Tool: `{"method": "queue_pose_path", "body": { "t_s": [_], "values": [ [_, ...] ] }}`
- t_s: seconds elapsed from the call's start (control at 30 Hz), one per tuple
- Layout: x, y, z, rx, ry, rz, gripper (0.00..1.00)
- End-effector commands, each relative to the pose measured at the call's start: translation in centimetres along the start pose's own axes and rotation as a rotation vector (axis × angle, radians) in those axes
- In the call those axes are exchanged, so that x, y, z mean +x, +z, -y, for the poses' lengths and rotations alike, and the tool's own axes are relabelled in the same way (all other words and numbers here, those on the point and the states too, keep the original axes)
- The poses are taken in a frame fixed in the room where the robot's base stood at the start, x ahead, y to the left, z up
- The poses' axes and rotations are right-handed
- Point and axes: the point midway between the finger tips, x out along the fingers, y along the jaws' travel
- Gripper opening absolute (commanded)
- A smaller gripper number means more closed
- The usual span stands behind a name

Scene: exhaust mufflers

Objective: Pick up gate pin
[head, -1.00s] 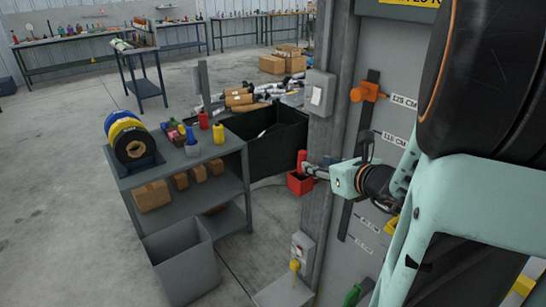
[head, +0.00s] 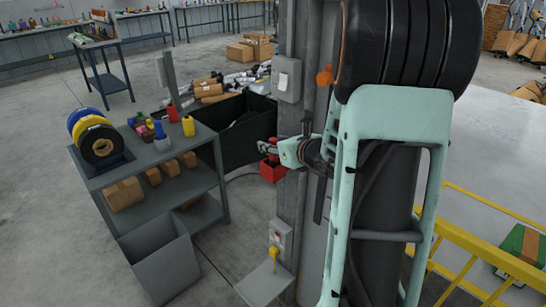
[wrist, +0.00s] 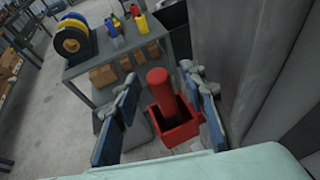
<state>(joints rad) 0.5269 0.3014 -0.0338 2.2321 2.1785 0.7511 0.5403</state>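A red cylindrical pin (wrist: 158,85), which I take to be the gate pin, stands upright in an open red box (wrist: 176,134) in the wrist view. In the head view the red box (head: 272,171) is beside the grey post. My gripper (wrist: 160,80) is open, with one blue-padded finger on each side of the pin. Gaps show between the pin and both fingers. In the head view my gripper (head: 268,147) is just above the red box, and the pin is mostly hidden by it.
The grey post (head: 298,130) stands close beside my gripper. A grey shelf (head: 140,165) with tape rolls, bottles and small boxes is to the left, with a grey bin (head: 160,255) in front. A yellow railing (head: 470,240) is at right.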

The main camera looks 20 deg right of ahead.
Motion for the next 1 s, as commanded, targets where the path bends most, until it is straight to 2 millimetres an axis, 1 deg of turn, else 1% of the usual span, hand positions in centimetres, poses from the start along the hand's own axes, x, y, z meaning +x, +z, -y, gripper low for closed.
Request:
{"method": "queue_pose_path", "body": {
  "t_s": [0.1,0.3,0.63,0.67,1.0],
  "values": [
    [0.45,-0.05,-0.01,0.000,0.000,-0.001,0.39],
    [0.43,-0.03,0.00,0.000,0.000,0.000,0.37],
    [0.41,-0.02,0.02,0.000,0.000,0.000,0.01],
    [0.40,-0.02,0.02,0.000,0.000,0.000,0.00],
    [0.39,0.07,0.03,-0.001,0.000,0.001,0.00]
  ]
}}
